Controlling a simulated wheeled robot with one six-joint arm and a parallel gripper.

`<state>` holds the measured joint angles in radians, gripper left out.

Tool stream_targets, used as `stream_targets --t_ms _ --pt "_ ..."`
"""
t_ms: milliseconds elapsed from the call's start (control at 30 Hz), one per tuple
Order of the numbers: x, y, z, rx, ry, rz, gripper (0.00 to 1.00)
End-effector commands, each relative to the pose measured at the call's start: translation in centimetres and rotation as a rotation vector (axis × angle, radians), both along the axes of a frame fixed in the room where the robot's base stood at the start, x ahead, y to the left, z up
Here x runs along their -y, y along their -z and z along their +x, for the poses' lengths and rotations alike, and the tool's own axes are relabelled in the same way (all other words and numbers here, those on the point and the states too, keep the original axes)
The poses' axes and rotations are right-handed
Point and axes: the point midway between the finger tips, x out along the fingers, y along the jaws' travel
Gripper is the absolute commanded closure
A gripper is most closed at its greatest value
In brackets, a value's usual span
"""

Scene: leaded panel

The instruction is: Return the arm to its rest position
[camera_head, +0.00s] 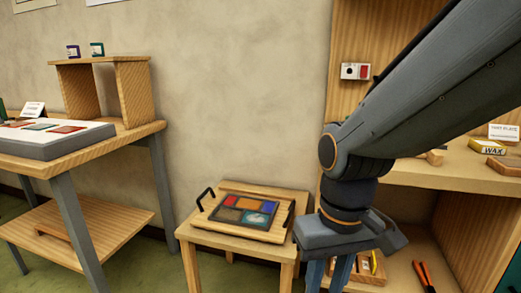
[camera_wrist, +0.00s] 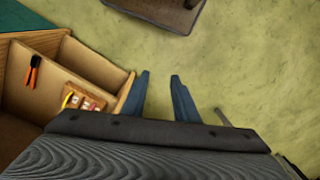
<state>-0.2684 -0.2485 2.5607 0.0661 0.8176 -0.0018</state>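My gripper (camera_wrist: 160,97) points down in the wrist view, with its two blue fingers apart and nothing between them but green floor. In the head view my arm reaches in from the upper right, and the gripper fingers (camera_head: 340,275) hang just right of the small wooden table, in front of the shelf unit. The fingertips run out of the bottom of the head view. The leaded panel (camera_head: 244,210), with its coloured panes in a dark frame, lies on a wooden tray on the small table (camera_head: 200,235).
A wooden shelf unit (camera_head: 455,172) stands at the right, with pliers (camera_head: 424,274) low down and a wax box (camera_head: 487,146) above. A workbench (camera_head: 90,150) with a grey slab of coloured pieces stands at the left. Open floor (camera_wrist: 260,60) lies beneath my gripper.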

Motion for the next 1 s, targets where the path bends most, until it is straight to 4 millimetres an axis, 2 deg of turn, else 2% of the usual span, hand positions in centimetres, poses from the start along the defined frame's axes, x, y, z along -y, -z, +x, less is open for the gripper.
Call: stream_targets --t_ms 333,700,1000 --pt "2.2 -3.4 0.2 -0.002 0.075 -0.016 0.73" --pt "6.6 -7.8 -0.1 -0.007 0.194 -0.038 0.73" --pt "8.3 -8.8 -0.3 -0.006 0.233 -0.045 0.73"
